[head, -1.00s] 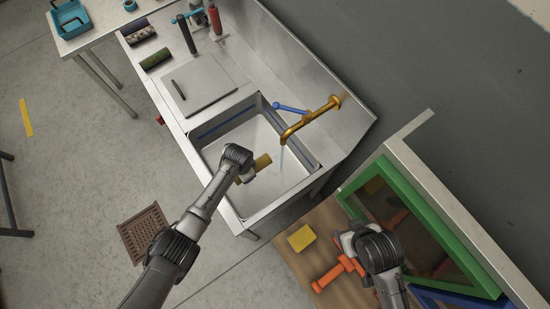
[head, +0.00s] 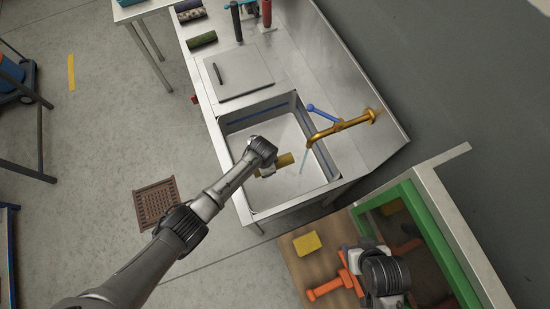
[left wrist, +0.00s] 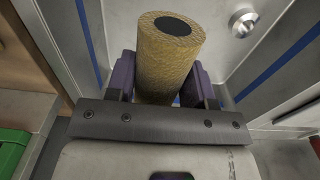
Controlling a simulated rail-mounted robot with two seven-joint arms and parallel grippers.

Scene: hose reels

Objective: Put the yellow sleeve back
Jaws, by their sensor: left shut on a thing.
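The yellow sleeve (head: 285,160) is a rough, mustard-coloured cylinder with a dark round end. My left gripper (head: 270,168) is shut on it and holds it over the sink basin (head: 305,180). In the left wrist view the sleeve (left wrist: 168,60) stands between the two purple finger pads (left wrist: 160,88), its dark end pointing away from the gripper. My right gripper (head: 358,262) is at the lower right, over the wooden surface beside an orange tool-like thing (head: 330,286); its fingers are not clear.
A brass tap (head: 345,126) with a blue lever reaches over the basin, with a thin stream below it. Behind are a grey board (head: 238,74), a green sleeve (head: 202,40), a dark patterned one (head: 190,15) and upright black (head: 236,20) and red (head: 266,12) posts.

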